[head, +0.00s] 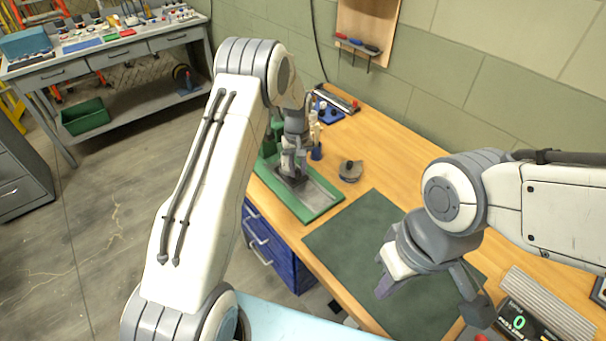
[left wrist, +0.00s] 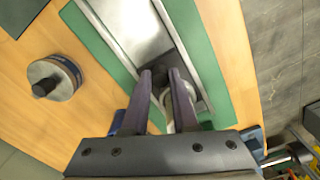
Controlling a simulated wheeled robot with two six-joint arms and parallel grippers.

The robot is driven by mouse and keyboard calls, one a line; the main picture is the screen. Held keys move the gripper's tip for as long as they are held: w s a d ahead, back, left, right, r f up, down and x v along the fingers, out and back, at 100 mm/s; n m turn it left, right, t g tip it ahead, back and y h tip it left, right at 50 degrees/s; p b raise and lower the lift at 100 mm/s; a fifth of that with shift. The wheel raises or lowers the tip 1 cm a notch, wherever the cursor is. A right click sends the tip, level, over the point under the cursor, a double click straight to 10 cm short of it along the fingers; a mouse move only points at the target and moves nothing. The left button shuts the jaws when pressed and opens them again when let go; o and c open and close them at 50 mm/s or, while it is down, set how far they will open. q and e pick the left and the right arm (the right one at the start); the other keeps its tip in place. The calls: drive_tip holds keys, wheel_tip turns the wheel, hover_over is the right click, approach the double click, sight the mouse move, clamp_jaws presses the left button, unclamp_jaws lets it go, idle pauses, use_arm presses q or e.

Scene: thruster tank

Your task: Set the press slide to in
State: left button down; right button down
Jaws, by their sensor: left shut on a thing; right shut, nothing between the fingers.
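The press has a green base (head: 328,208) on the wooden bench, with a bare metal slide channel (head: 315,192) along it. The base (left wrist: 85,30) and metal channel (left wrist: 128,28) also show in the left wrist view. My left gripper (head: 290,168) reaches down over the channel. In the left wrist view its fingers (left wrist: 170,78) are shut on a small dark part of the slide (left wrist: 178,74), mostly hidden between them. I cannot tell the slide's exact position. My right gripper (head: 385,287) is shut and empty above the dark green mat, away from the press.
A round grey weight-like piece with a dark knob (head: 350,171) lies beside the press. A digital readout (head: 519,323) stands at the lower right. Blue drawers (head: 268,245) are under the bench.

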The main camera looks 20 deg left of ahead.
use_arm(q)
drive_tip(key=shift+w, duration=0.1)
drive_tip(key=c, duration=0.7)
unclamp_jaws()
drive_tip(key=shift+r+b, duration=1.2)
drive_tip(key=shift+r, duration=4.05)
